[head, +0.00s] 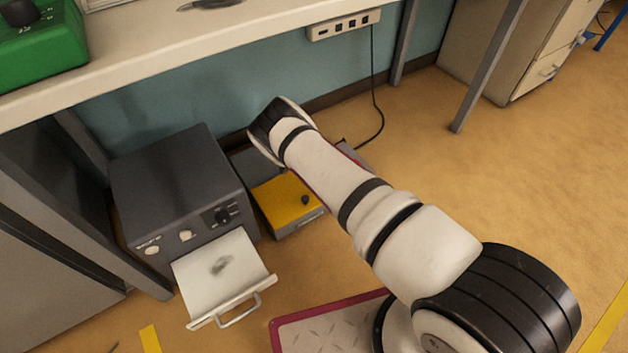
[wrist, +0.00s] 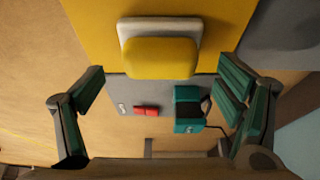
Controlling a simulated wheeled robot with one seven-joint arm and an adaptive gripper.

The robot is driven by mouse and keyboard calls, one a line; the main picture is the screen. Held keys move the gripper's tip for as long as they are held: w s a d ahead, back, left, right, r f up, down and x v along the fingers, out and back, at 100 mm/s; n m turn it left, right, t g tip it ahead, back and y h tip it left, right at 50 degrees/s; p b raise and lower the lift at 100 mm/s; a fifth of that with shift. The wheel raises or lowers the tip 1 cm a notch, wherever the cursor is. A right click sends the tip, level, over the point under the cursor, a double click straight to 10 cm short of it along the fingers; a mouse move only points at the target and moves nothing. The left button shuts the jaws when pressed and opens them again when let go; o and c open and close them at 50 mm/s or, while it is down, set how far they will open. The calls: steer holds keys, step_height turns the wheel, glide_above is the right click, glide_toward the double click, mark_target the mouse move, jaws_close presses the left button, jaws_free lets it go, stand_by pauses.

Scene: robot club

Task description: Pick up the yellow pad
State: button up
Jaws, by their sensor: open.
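In the wrist view the yellow pad (wrist: 160,60) is a rounded block with a pale grey-white base or edge (wrist: 160,25) along its far side. It shows against a flat yellow surface. My gripper (wrist: 162,75) is open, with one teal-lined finger on each side of the pad and visible gaps between them. I cannot tell how far the fingers are above or short of it. In the head view my arm reaches down to the floor beside a yellow-topped grey box (head: 285,197). There the fingers and the pad are hidden.
A dark grey machine (head: 180,185) with an open drawer (head: 215,290) stands left of the box. A workbench (head: 200,35) overhangs behind. The floor to the right is clear.

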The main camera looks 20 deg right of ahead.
steer(key=shift+b+x, duration=0.45)
steer(key=shift+x, duration=0.8)
steer(key=shift+c, duration=0.2)
steer(key=c, duration=1.2)
steer(key=shift+r, duration=0.15)
